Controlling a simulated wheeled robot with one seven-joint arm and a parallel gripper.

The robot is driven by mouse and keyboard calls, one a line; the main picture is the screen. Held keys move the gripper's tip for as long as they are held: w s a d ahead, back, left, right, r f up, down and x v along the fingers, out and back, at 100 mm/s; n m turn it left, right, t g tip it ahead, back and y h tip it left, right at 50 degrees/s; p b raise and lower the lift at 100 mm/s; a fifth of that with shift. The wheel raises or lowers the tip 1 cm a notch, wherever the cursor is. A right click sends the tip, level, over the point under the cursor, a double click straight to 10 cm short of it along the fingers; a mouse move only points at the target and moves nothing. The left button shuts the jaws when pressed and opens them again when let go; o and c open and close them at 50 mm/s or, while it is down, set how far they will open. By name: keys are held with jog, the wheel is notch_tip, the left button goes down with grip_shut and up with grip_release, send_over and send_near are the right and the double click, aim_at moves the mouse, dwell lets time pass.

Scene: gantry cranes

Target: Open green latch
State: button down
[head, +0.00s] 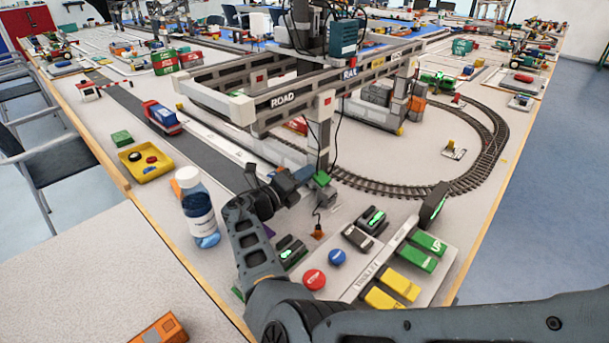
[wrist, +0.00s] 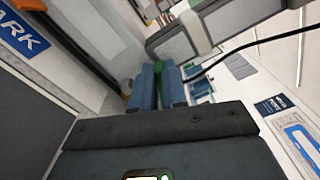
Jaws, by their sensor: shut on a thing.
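The green latch (head: 322,178) is a small green piece low on the grey post of the gantry crane (head: 318,135) in the head view. My gripper (head: 306,176) comes in from the left at the foot of that post, with its fingertips at the latch. In the wrist view my two blue fingers (wrist: 158,82) are close together, with the green latch (wrist: 160,66) showing between their far ends. The gripper is shut on it. The fingers hide part of the latch, and I cannot tell how far it is turned.
A control panel with green UP (head: 430,243) and yellow buttons (head: 399,284) lies at the right. A red button (head: 314,279) and a blue button (head: 337,257) are in front. A bottle (head: 199,212) stands left of my arm. A black cable (wrist: 250,43) passes close to my fingers.

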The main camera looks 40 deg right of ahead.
jog(key=shift+r, duration=0.1)
jog(key=shift+s+r+m+p, duration=0.35)
jog(key=shift+r+m+p, duration=0.15)
jog(key=shift+m+p, duration=0.55)
jog(key=shift+s+r+m+p, duration=0.35)
jog(key=shift+s+m, duration=0.25)
jog(key=shift+m, duration=0.8)
jog(key=shift+s+r+m+p, duration=0.25)
jog(key=shift+s+m, duration=0.4)
jog(key=shift+m, duration=0.7)
jog(key=shift+s+r+m+p, duration=0.25)
jog(key=shift+s+m+p, duration=0.25)
jog(key=shift+m, duration=0.9)
jog(key=shift+s, duration=0.15)
jog(key=c, duration=1.2)
grip_release()
jog(key=shift+o, duration=0.2)
